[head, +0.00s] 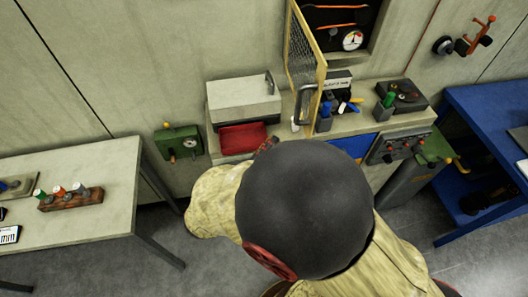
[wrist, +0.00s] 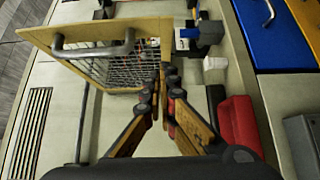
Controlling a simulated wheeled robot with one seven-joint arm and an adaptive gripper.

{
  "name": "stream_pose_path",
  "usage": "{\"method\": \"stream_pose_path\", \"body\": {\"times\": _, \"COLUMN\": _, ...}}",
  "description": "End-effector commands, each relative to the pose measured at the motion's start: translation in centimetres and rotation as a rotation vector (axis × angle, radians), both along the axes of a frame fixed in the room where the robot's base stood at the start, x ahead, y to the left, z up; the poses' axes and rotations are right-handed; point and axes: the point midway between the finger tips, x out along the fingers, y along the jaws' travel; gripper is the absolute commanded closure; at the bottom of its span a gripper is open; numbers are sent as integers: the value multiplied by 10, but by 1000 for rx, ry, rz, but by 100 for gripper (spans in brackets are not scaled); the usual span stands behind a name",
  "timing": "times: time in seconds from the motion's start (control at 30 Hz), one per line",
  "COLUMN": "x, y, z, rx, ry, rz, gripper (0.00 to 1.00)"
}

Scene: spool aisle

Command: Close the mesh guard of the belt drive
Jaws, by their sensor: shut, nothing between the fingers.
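The mesh guard (head: 304,62) has a yellow frame and stands swung open, jutting out from the wall recess. A grey bar handle (head: 305,104) is on its outer face. Behind it, the recess holds the belt drive (head: 335,17), with an orange-edged belt partly seen. In the wrist view the guard's mesh (wrist: 125,70) and handle (wrist: 95,48) lie at upper left. My gripper (wrist: 165,80) is shut and empty; its fingertips overlap the right end of the guard's frame in the picture. I cannot tell if they touch it. In the head view my arm hides most of the gripper.
Below the recess, a counter bears a grey box (head: 243,98) with a red front tray (head: 243,137), tool holders (head: 325,115) and a dark dial unit (head: 402,95). A blue table (head: 480,110) stands right, a pale table (head: 90,160) left. A gauge (head: 352,40) sits in the recess.

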Motion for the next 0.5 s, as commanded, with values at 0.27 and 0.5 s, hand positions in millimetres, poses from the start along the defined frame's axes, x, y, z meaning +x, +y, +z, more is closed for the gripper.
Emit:
{"method": "stream_pose_path", "body": {"times": 0.27, "x": 36, "y": -32, "z": 0, "rx": 0, "ry": 0, "rz": -4, "gripper": 100}}
{"method": "stream_pose_path", "body": {"times": 0.5, "x": 41, "y": -56, "z": 0, "rx": 1, "ry": 0, "rz": -1, "gripper": 100}}
